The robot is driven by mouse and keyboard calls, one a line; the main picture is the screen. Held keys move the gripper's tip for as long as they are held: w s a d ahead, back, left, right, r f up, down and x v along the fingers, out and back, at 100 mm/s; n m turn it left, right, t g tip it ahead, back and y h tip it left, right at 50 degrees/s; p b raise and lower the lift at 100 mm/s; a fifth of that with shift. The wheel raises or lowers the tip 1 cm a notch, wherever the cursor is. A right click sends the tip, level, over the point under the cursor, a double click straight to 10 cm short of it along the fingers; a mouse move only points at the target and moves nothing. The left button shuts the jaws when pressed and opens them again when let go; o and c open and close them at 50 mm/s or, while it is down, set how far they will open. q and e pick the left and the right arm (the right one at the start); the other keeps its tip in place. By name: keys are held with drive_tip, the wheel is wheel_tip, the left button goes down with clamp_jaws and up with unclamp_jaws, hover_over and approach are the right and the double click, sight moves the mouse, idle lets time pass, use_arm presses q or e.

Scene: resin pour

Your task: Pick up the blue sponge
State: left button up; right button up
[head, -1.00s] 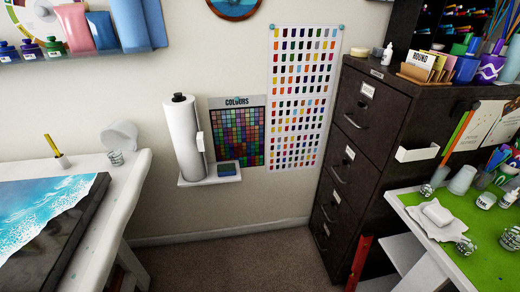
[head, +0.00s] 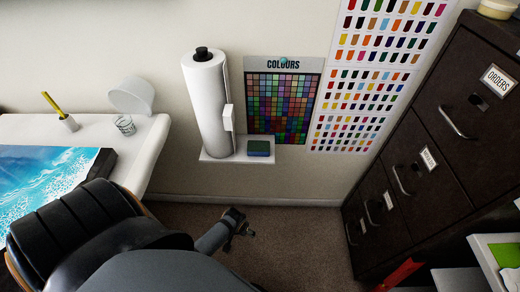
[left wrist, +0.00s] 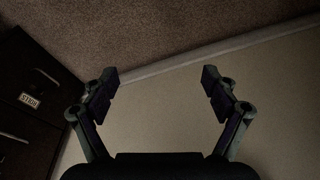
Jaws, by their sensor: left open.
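The blue sponge (head: 259,148) lies flat on a small white wall shelf (head: 222,159), to the right of a standing white paper towel roll (head: 207,105). Its upper face looks dark greenish and its side blue. My left gripper (left wrist: 159,75) is open in the left wrist view, with nothing between its fingers. It faces the bare wall and the carpet, and the sponge is not in that view. My right gripper is not in view.
A dark filing cabinet (head: 430,150) stands at the right. A white table (head: 150,150) with a blue resin picture (head: 50,180), a small glass (head: 125,125) and a yellow-handled brush (head: 50,101) is at the left. Colour charts (head: 285,100) hang behind the shelf.

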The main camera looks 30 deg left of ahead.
use_arm(q)
drive_tip(key=w+a+r+n, duration=0.2)
drive_tip(key=w+r+n, duration=0.6)
drive_tip(key=w+r, duration=0.75)
drive_tip(key=n+g+b, duration=0.1)
drive_tip(key=n, duration=1.2)
approach(259, 146)
drive_tip(key=shift+w+y, duration=0.2)
drive_tip(key=shift+y, duration=0.1)
drive_tip(key=f, duration=0.7)
drive_tip(key=a+f, duration=0.1)
drive_tip(key=f, duration=0.2)
drive_tip(key=shift+w+a+f, duration=0.1)
drive_tip(key=shift+w+f, duration=0.1)
drive_tip(key=shift+f, duration=0.1)
drive_tip(key=shift+c, duration=0.2)
drive_tip(key=shift+r, duration=0.1)
drive_tip(key=c, duration=0.8)
